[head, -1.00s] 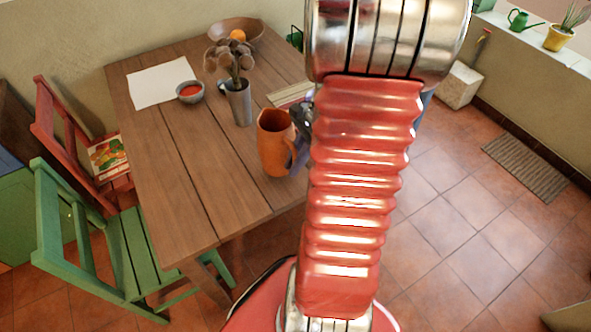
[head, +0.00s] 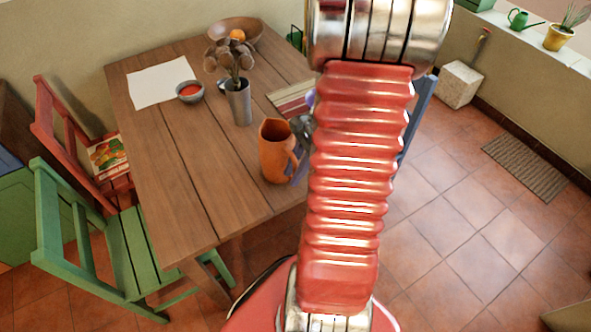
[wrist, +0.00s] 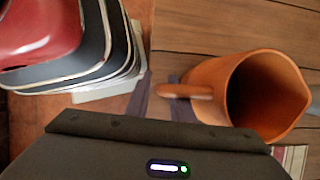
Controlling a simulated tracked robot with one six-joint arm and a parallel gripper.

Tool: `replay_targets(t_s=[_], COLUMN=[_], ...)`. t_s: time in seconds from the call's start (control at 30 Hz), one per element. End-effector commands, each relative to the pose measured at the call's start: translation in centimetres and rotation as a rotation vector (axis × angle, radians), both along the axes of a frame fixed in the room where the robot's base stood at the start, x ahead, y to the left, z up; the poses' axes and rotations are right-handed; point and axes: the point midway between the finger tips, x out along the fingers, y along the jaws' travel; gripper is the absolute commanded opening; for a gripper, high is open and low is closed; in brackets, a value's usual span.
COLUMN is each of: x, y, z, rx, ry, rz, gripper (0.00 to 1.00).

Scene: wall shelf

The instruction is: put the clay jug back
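The clay jug (head: 276,152) is orange-brown and stands upright at the near right part of the wooden table; whether its base touches the wood is hard to tell. In the wrist view the jug (wrist: 215,78) shows its open mouth at the right, with its handle pointing left. My gripper (wrist: 160,97) has its dark fingers at the handle, one outside it and one passing below it at the loop. Whether the fingers press on the handle is unclear. In the head view my arm hides most of the gripper.
The wooden table (head: 190,160) also bears a metal vase (head: 239,104) with a plant, a bowl of red food (head: 190,91), white paper (head: 165,82), a wooden bowl (head: 215,32) and a striped cloth (head: 290,97). A green chair (head: 125,250) and a red chair (head: 70,130) stand left.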

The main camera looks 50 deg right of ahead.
Motion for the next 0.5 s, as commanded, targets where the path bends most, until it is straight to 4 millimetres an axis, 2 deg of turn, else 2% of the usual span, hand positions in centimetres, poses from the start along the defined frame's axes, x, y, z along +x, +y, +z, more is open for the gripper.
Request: replay_targets(t_s=[0.13, 0.5], x=[0.00, -0.04], y=[0.00, -0.20], z=[0.01, 0.58], rx=[0.000, 0.000], ry=[0.000, -0.001], rz=[0.000, 0.000], gripper=[0.30, 0.30])
